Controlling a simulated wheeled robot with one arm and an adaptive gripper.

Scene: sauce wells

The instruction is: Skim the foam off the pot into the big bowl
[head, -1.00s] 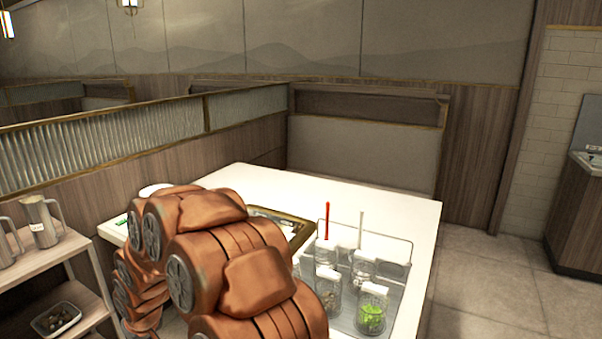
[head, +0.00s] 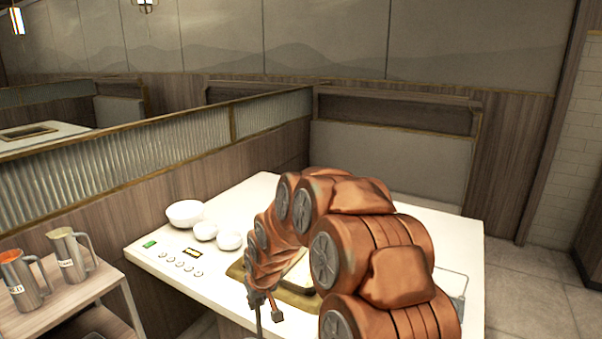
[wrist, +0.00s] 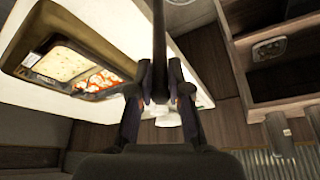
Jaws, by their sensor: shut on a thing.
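My gripper (head: 265,303) hangs low at the table's near edge in the head view. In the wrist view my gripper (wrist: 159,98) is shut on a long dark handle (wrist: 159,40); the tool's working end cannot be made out. The pot (wrist: 85,42) is set in the table, with a pale compartment and a red one; it lies to the left of the gripper there. In the head view the pot's brass rim (head: 237,272) shows partly behind my arm. The big white bowl (head: 185,213) stands at the table's left corner, apart from the gripper.
Two smaller white bowls (head: 217,237) stand between the big bowl and the pot. A shelf cart (head: 85,285) at the left holds metal pitchers (head: 70,254). A ribbed glass partition (head: 180,140) runs behind the table. My arm hides much of the table's right part.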

